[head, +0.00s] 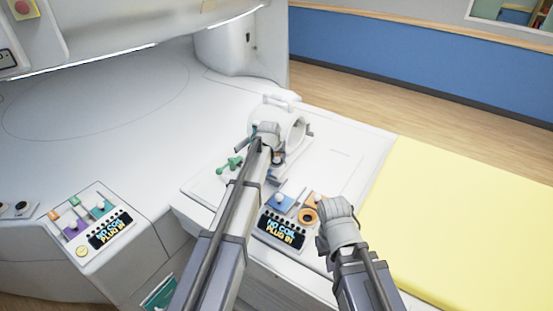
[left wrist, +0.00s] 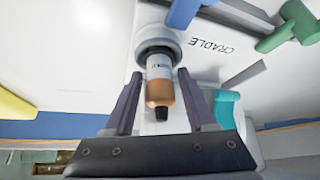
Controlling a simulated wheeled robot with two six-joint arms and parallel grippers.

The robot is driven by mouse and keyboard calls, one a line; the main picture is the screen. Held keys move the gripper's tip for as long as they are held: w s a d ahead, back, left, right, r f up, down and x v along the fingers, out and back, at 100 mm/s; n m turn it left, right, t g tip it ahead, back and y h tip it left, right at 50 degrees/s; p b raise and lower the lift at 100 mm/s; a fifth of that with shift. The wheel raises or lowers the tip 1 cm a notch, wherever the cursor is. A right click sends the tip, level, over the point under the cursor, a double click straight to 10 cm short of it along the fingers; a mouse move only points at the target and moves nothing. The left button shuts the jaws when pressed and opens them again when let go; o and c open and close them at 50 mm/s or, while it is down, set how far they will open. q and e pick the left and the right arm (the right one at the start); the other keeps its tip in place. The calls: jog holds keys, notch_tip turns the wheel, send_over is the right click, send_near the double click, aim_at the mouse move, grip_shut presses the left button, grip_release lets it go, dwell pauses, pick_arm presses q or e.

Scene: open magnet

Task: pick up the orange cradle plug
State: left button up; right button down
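The orange cradle plug (left wrist: 160,88) shows in the left wrist view, with a white and orange body and a dark tip. Its far end sits in a round grey socket on the white cradle base, beside the printed word CRADLE. My left gripper (left wrist: 163,105) is open, with one finger on each side of the plug and gaps between. In the head view my left gripper (head: 264,134) is at the white cradle (head: 290,122), and its arm hides much of that area. My right gripper (head: 338,214) is lower right, by the panel; its fingertips are hidden.
A panel with a blue socket (head: 284,201), an orange ring (head: 308,215) and a lit display (head: 281,232) lies between my arms. A green handle (head: 229,165) is left of my left arm. A yellow pad (head: 450,220) lies right. A second panel (head: 92,222) stands left.

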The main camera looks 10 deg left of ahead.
pick_arm(q)
grip_shut()
jog(key=shift+r, duration=0.1)
pick_arm(e)
jog(key=shift+r, duration=0.1)
dwell(0.4)
